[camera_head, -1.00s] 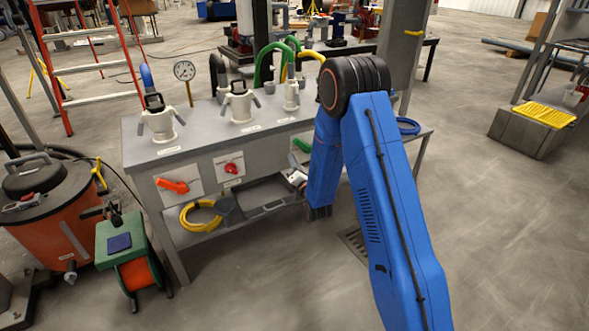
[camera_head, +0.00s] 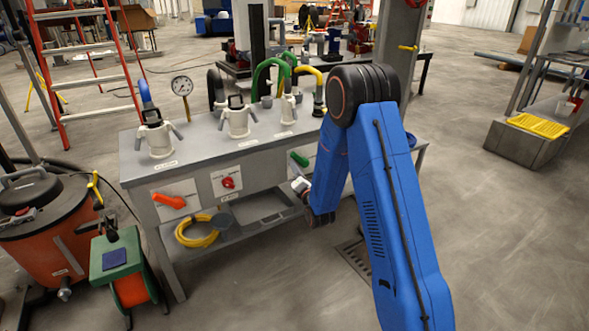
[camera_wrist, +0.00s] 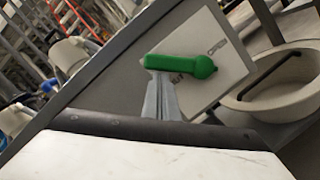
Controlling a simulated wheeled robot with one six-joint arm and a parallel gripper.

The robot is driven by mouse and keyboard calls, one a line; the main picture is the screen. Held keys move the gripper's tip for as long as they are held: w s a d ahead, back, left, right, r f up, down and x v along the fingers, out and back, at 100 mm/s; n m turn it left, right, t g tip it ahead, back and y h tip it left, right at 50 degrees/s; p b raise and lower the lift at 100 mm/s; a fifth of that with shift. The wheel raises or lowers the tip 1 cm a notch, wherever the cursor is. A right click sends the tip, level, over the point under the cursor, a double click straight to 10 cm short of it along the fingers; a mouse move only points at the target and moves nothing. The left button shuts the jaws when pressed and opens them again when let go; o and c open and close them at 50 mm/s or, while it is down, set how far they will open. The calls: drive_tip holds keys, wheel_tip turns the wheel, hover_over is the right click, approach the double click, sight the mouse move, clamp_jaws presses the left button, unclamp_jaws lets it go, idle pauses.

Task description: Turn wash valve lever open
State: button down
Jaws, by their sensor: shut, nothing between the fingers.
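A green lever (camera_head: 299,159) sits on a white label plate at the right of the bench's front panel. It slopes down to the right in the head view. In the wrist view the green lever (camera_wrist: 178,65) lies across the plate (camera_wrist: 205,50), just beyond my fingertips. I cannot read which valve its label names. My gripper (camera_head: 300,186) is shut and empty, below the lever in the head view. Its grey fingers (camera_wrist: 160,98) point at the lever's left part; I cannot tell whether they touch it. My arm hides part of the panel's right side.
An orange lever (camera_head: 169,201) and a red knob (camera_head: 228,183) are on the same panel to the left. A yellow hose coil (camera_head: 197,231) lies on the lower shelf. A pale round basin (camera_wrist: 275,92) is right of the lever. Floor to the right is open.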

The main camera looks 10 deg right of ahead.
drive_tip(key=shift+d+r+m, duration=0.1)
drive_tip(key=shift+r+m, duration=0.15)
drive_tip(key=shift+m, duration=0.15)
drive_tip(key=r+m, duration=0.1)
drive_tip(key=m, duration=0.1)
drive_tip(key=d+r+m+h, duration=0.1)
drive_tip(key=m, duration=0.1)
drive_tip(key=shift+w+d+g, duration=0.1)
drive_tip(key=shift+w+g, duration=0.1)
drive_tip(key=shift+g, duration=0.1)
drive_tip(key=m, duration=0.1)
drive_tip(key=d+r+m, duration=0.1)
drive_tip(key=m, duration=0.1)
drive_tip(key=d+m+g, duration=0.1)
drive_tip(key=shift+w+d+r+h, duration=0.1)
drive_tip(key=shift+w+r+h, duration=0.2)
drive_tip(key=shift+w+r, duration=0.1)
drive_tip(key=m, duration=0.1)
drive_tip(key=d+m, duration=0.1)
drive_tip(key=d+m+g, duration=0.1)
drive_tip(key=shift+w+d+r+m, duration=0.1)
drive_tip(key=shift+w+r+m, duration=0.2)
drive_tip(key=shift+r+m, duration=0.1)
drive_tip(key=shift+w+d+m, duration=0.3)
drive_tip(key=shift+d+m, duration=0.45)
drive_tip(key=shift+m, duration=0.35)
drive_tip(key=shift+w+d+f, duration=0.15)
drive_tip(key=shift+d, duration=0.25)
drive_tip(key=shift+w+d+f, duration=0.1)
drive_tip(key=shift+d, duration=0.3)
